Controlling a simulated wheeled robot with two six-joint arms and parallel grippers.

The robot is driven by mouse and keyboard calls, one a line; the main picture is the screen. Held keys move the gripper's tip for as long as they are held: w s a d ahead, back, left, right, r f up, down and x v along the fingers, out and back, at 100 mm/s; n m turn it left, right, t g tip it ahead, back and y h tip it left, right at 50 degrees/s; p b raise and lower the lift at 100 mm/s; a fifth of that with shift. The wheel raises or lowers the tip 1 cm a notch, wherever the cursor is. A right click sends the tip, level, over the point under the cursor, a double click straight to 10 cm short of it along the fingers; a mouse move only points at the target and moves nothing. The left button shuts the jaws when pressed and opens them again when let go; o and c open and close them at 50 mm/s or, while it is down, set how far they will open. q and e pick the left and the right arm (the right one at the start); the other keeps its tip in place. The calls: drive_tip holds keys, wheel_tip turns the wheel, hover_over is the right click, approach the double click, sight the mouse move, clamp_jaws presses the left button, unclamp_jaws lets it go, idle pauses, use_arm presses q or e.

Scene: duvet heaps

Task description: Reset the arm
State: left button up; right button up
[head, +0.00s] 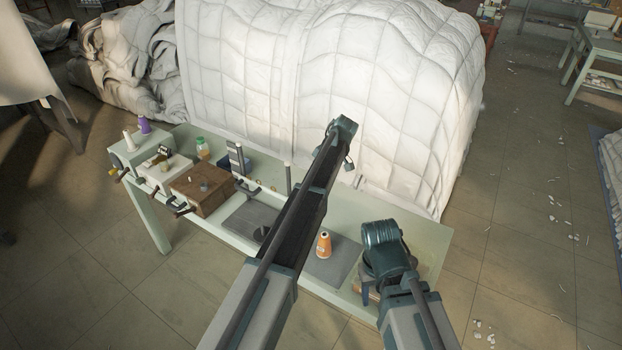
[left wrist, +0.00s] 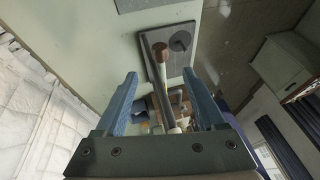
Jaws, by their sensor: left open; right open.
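My left arm reaches from the bottom middle of the head view across the pale green table, its wrist near the white quilted heap. My left gripper (left wrist: 160,74) shows in the left wrist view with its two blue fingers wide apart. A pale post with a brown end stands in view between the fingers; nothing is clearly held. My right arm comes in at the lower right of the head view, its wrist bent down. My right gripper (head: 368,288) is open low over the table's right end, partly hidden by its wrist. No held item can be seen in it.
The table (head: 432,238) bears an orange thread cone (head: 324,246), a brown box (head: 201,188), grey mats and several small machines at left. A white quilted duvet heap (head: 330,70) stands behind it. Open tiled floor (head: 530,240) lies to the right.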

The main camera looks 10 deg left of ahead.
use_arm(q)
drive_tip(key=s+d+f+m+h, duration=0.1)
drive_tip(key=s+d+m, duration=0.2)
drive_tip(key=s, duration=0.9)
drive_tip(key=s+d+f+m+h+b, duration=0.1)
drive_tip(key=s+d+m, duration=0.3)
drive_tip(key=s+m, duration=0.4)
drive_tip(key=s+d+f+m+h, duration=0.1)
drive_tip(key=s+d+m, duration=0.3)
drive_tip(key=s, duration=1.3)
drive_tip(key=shift+d+f+m+h, duration=0.15)
drive_tip(key=shift+d+m+h, duration=0.2)
drive_tip(key=shift+m, duration=0.85)
